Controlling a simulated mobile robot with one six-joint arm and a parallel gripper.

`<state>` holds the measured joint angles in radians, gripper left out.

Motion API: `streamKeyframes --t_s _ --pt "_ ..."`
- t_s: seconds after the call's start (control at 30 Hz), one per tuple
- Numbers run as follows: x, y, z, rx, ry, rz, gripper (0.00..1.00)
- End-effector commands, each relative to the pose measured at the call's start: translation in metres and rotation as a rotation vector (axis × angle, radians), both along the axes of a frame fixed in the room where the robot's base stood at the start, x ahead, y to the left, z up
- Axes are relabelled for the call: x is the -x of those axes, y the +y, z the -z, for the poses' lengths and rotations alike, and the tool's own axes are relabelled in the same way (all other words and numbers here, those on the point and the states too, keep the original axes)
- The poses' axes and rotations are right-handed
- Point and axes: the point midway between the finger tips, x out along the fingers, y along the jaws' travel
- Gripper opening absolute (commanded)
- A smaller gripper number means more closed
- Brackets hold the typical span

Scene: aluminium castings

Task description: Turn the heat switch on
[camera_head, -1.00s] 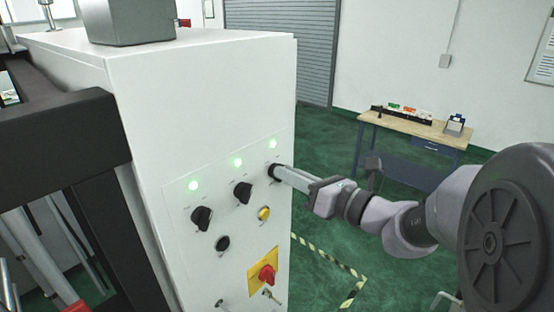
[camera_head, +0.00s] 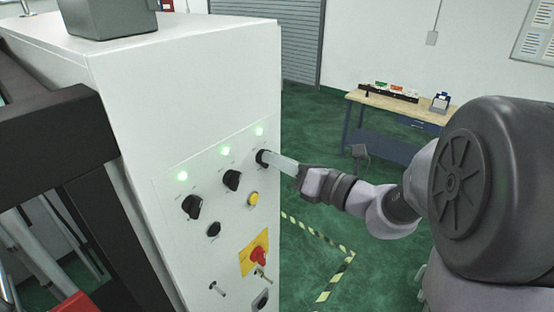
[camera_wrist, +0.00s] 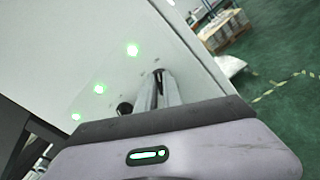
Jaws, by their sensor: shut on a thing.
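A white control cabinet (camera_head: 190,85) carries a panel with three rotary knobs in a row, each under a lit green lamp. The rightmost black knob (camera_head: 262,158) is at my gripper (camera_head: 272,160), whose fingers are shut on it. In the wrist view, my gripper (camera_wrist: 158,80) reaches the panel below a green lamp (camera_wrist: 132,50), and its fingers mostly hide the knob. The middle knob (camera_head: 231,180) and the left knob (camera_head: 192,207) are free. The labels are too small to read, so I cannot tell which knob is the heat switch.
Below the knobs are a yellow button (camera_head: 253,199), a black button (camera_head: 214,229) and a red switch (camera_head: 259,256) on a yellow plate. A workbench (camera_head: 395,108) stands at the back right. Green floor with striped tape (camera_head: 337,277) lies beside the cabinet.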

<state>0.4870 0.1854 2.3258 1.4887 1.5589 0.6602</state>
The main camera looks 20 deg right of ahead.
Motion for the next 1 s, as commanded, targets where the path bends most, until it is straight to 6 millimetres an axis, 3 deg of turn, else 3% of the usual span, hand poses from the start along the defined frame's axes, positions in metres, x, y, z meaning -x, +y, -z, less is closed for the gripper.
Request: streamKeyframes --t_s 0.03,0.13,0.57,1.0 --pt "0.0 0.0 0.001 0.0 0.001 -0.001 0.12" --pt "0.0 0.0 0.0 0.001 0.001 -0.001 0.32" --pt "0.009 -0.008 0.001 0.001 -0.002 0.003 0.32" --pt "0.115 -0.085 0.004 0.001 0.0 0.008 0.32"
